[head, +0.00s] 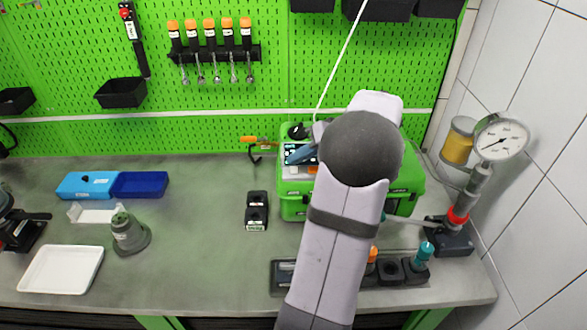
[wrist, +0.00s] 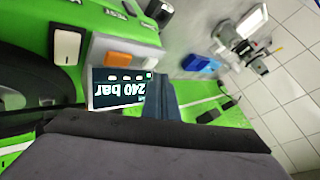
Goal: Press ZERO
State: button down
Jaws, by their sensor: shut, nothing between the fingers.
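The green test unit (head: 295,207) stands on the bench, partly hidden behind my arm. In the wrist view its small dark display (wrist: 115,88) appears upside down and reads 240 bar, with a row of small light marks along one edge. Beside the display are an orange key (wrist: 117,59) and a paler key (wrist: 145,62). No label reading ZERO is legible. My gripper (wrist: 158,82) is shut and empty, its dark fingertips over or beside the display's right edge; I cannot tell whether they touch. In the head view my gripper (head: 303,153) is at the unit's panel.
A pressure gauge (head: 501,137) on a hand pump stands right of the unit. A white cable (head: 337,62) runs up from the unit.

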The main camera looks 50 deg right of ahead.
aim_at(298, 174)
jog(key=shift+f+b, duration=0.9)
jog(key=shift+b, duration=0.25)
dwell(0.9)
jog(key=shift+r, duration=0.15)
dwell(0.3)
jog(key=shift+r+p, duration=0.45)
jog(key=shift+r, duration=0.3)
notch_tip(298, 174, up, 5)
jog(key=p, duration=0.3)
dwell(1.0)
